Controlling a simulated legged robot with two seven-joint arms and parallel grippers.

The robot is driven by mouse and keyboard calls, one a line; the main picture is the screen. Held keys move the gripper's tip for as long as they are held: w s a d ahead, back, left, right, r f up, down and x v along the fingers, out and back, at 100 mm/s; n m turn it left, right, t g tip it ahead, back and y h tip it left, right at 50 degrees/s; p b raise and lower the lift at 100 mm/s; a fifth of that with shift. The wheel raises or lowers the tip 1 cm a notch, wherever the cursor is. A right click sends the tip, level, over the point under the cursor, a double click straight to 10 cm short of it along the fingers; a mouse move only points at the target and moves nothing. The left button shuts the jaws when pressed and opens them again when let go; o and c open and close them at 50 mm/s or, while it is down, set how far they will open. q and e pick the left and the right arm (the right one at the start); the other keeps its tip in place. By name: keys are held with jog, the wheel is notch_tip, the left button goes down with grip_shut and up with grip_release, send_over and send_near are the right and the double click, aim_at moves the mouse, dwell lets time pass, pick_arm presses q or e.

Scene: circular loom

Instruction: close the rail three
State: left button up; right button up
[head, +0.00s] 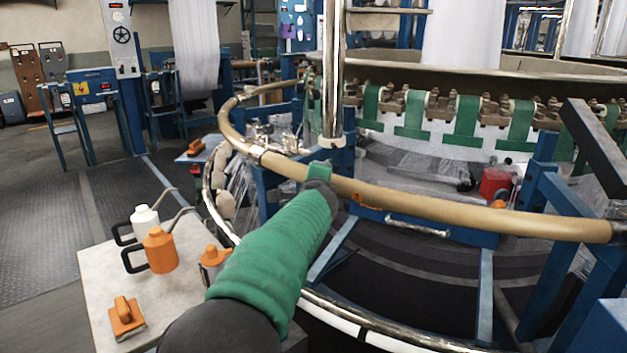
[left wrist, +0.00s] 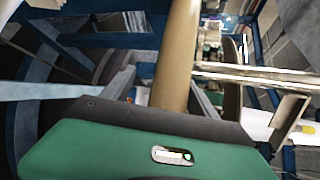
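A tan, curved rail (head: 450,207) runs from the upper left round to the right in the head view. It has a metal fitting at a joint on the left and a metal end at the right. My left arm reaches up from the bottom, and its gripper (head: 319,172) is at the near middle of the rail. In the left wrist view the rail (left wrist: 178,60) passes between the two fingers of my left gripper (left wrist: 163,95). A gap shows between the left finger and the rail; the right finger is close to it. Contact cannot be told. My right gripper is out of view.
A chrome post (head: 333,75) rises just behind my left gripper. Blue frame posts (head: 545,185) stand at the right. A side table (head: 100,265) at the lower left holds orange and white cans. Open floor (head: 45,230) lies at the far left.

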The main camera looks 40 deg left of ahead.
pick_arm(q)
jog(key=shift+s+r, duration=0.1)
jog(key=shift+r, duration=0.05)
dwell(0.3)
jog(key=p+v, duration=0.4)
jog(key=v, duration=1.2)
jog(key=shift+s+d, duration=0.2)
